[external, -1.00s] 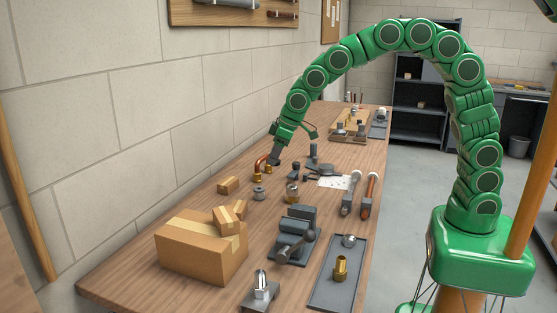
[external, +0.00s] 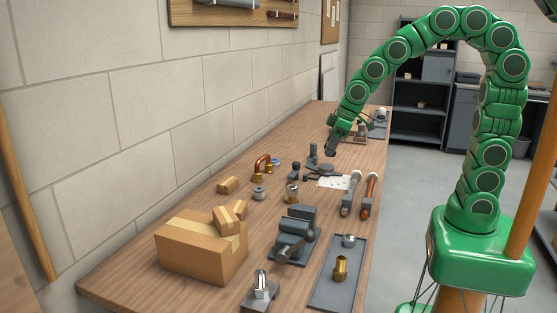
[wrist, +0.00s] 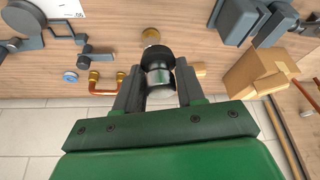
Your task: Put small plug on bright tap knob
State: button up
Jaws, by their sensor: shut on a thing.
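My gripper (external: 331,149) is raised over the far part of the bench. In the wrist view my gripper (wrist: 158,85) is shut on a small plug (wrist: 159,73), dark at its end with a silvery body, between both fingers. In the external view the plug cannot be told apart from the dark fingertips. A brass fitting with a bright top (external: 292,190) stands mid-bench, apart from the gripper; a brass piece (wrist: 150,37) shows beyond the plug in the wrist view. I cannot tell for sure which bright part is the tap knob.
A copper pipe bend (external: 263,161) and a blue ring lie near the wall. A vise (external: 296,238), a tray (external: 325,290) with metal fittings, and cardboard boxes (external: 200,252) fill the near bench. Two handled tools (external: 368,195) lie along the right edge.

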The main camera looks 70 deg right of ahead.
jog(key=shift+s+d, duration=0.2)
jog(key=shift+s, duration=0.3)
send_near(288, 186)
jog(key=shift+w+a+f, duration=0.15)
jog(key=shift+w+f, duration=0.75)
jog(key=shift+f, duration=0.1)
jog(key=shift+w+f, duration=0.25)
jog(key=shift+f, duration=1.5)
jog(key=shift+f, duration=0.1)
jog(key=o, duration=1)
jog(key=shift+o, duration=0.2)
